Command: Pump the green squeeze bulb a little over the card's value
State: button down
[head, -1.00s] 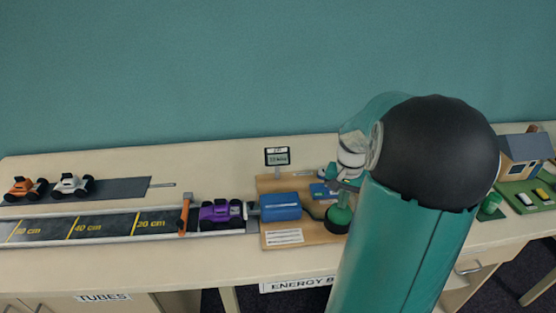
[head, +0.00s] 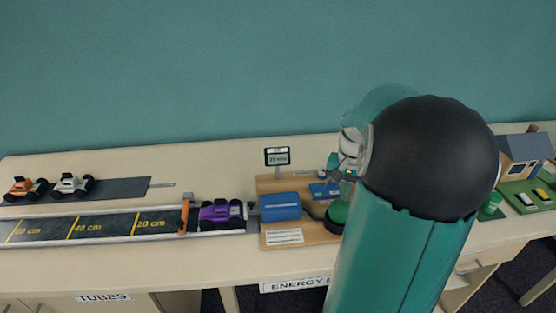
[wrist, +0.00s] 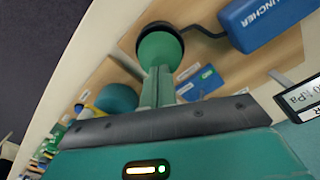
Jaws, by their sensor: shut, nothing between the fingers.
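The green squeeze bulb (head: 337,213) stands on the wooden board, partly hidden by my arm in the head view. In the wrist view the bulb (wrist: 160,50) is round with a dark base, just beyond my fingertips. My gripper (wrist: 158,75) is shut and empty. In the head view my gripper (head: 342,176) is above the bulb. A grey display (head: 278,157) seems to read 20 kPa, though its digits are small; in the wrist view it (wrist: 301,97) is cut off. A white text card (head: 284,236) lies on the board, unreadable here.
The blue launcher (head: 280,207) is joined to the bulb by a dark hose. A blue card (head: 325,190) lies behind the bulb. A house model (head: 525,158) stands right.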

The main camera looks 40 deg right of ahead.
dwell(0.3)
notch_tip(320, 180, up, 6)
dwell(0.7)
jog(key=w+a+r+n+t+h, duration=0.1)
jog(key=w+a+r+n, duration=0.15)
jog(key=a, duration=0.75)
jog(key=w+a+r+n+t+h, duration=0.1)
jog(key=a+r+n, duration=0.15)
jog(key=a, duration=0.75)
jog(key=s+a+n+t+y, duration=0.1)
jog(key=s+a+n, duration=0.2)
jog(key=a, duration=0.5)
jog(key=s+a+n+t+y, duration=0.1)
jog(key=s+a+n+t, duration=0.1)
jog(key=a, duration=0.6)
jog(key=shift+s+f+n+t, duration=0.3)
jog(key=shift+s+n, duration=0.35)
jog(key=shift+n, duration=0.45)
